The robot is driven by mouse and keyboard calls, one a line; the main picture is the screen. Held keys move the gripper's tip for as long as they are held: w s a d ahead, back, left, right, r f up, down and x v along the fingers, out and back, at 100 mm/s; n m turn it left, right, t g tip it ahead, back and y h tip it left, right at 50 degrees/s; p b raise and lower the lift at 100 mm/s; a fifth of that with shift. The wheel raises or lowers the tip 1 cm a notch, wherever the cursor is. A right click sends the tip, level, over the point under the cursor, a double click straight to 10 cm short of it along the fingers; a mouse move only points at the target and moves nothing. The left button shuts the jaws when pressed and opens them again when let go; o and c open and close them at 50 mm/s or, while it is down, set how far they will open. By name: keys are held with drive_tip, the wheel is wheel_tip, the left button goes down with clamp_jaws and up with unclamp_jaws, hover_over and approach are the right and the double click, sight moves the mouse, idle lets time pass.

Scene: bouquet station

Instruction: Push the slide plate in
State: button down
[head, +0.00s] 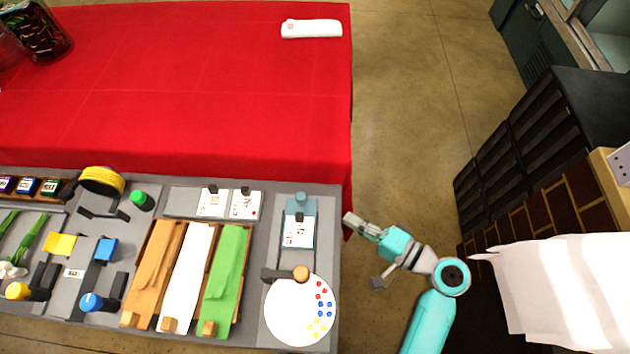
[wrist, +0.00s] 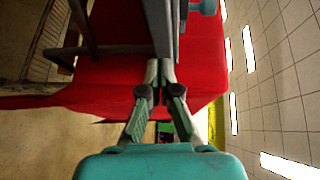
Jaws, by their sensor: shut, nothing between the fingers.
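The slide plate appears to be the blue-grey plate (head: 309,207) with a round knob, on the grey station board near its right edge. A white card with a dark clip covers part of it. My gripper (head: 349,217) is shut and empty, just right of the board's edge, with a visible gap to the plate. In the wrist view my gripper (wrist: 160,68) has its fingertips together below the grey board edge. A blue-grey knob (wrist: 207,7) shows at the top of that view; I cannot tell if it belongs to the plate.
A white disc (head: 285,318) with coloured dots and a wooden knob (head: 301,272) lie below the plate. Orange, white and green sheets (head: 225,275) lie to the left. A red-covered table (head: 200,90) stands behind.

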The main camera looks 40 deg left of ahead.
sight(308, 235)
wheel_tip(308, 235, up, 5)
drive_tip(key=a+n+g, duration=0.1)
drive_tip(key=n+g, duration=0.2)
drive_tip(key=g, duration=0.1)
drive_tip(key=shift+y, duration=0.4)
drive_tip(key=x, duration=0.6)
drive_tip(key=w+x, duration=0.1)
drive_tip(key=x, duration=0.3)
drive_tip(key=shift+a+r, duration=0.15)
drive_tip(key=shift+r, duration=0.05)
drive_tip(key=s+d, duration=0.1)
drive_tip(key=s, duration=0.1)
drive_tip(key=s+d, duration=0.2)
drive_tip(key=s, duration=0.1)
drive_tip(key=s+d, duration=0.1)
drive_tip(key=s, duration=0.1)
drive_tip(key=shift+s+d, duration=0.25)
drive_tip(key=shift+s, duration=0.05)
drive_tip(key=shift+f, duration=0.1)
drive_tip(key=shift+d, duration=0.1)
drive_tip(key=v, duration=1.1)
drive_tip(key=shift+w+d, duration=0.3)
drive_tip(key=shift+d, duration=0.05)
drive_tip(key=shift+t, duration=0.3)
